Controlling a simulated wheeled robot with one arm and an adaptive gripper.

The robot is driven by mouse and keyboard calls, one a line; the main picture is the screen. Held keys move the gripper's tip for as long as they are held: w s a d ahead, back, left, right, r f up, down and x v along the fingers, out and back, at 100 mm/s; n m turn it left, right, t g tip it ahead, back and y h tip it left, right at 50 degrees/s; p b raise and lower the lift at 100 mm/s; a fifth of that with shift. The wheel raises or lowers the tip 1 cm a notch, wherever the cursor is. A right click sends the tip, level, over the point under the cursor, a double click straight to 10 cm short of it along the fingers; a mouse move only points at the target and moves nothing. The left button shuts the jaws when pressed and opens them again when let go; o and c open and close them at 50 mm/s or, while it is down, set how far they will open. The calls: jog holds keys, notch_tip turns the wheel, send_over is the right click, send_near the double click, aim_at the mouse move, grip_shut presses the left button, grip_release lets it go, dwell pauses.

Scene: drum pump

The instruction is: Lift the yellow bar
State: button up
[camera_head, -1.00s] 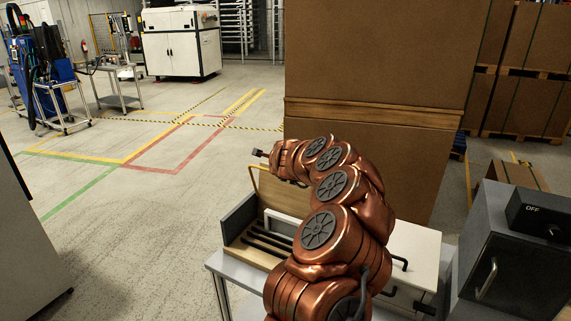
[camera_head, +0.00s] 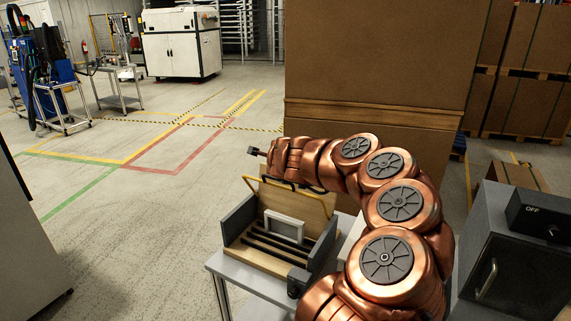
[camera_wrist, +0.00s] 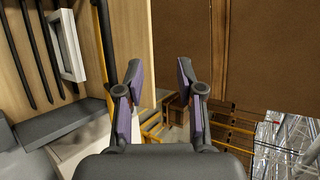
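The yellow bar (camera_head: 314,193) is a thin frame on the upper part of a wooden fixture (camera_head: 259,258) with grey side walls and dark slats. In the wrist view the yellow bar (camera_wrist: 103,45) runs nearly upright, left of my gripper (camera_wrist: 157,75), and passes out of sight by the left finger. My gripper is open, with nothing between its fingers. Contact between bar and finger cannot be told. In the head view my copper arm hides most of the gripper and part of the bar.
A light rectangular frame (camera_head: 284,227) stands on the slats and also shows in the wrist view (camera_wrist: 68,45). The fixture sits on a grey table (camera_head: 240,284). A tall cardboard stack (camera_head: 375,75) stands behind my arm. A dark box (camera_head: 515,265) is at the right.

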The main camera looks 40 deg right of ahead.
jog(key=shift+v, duration=1.3)
jog(key=shift+a, duration=0.1)
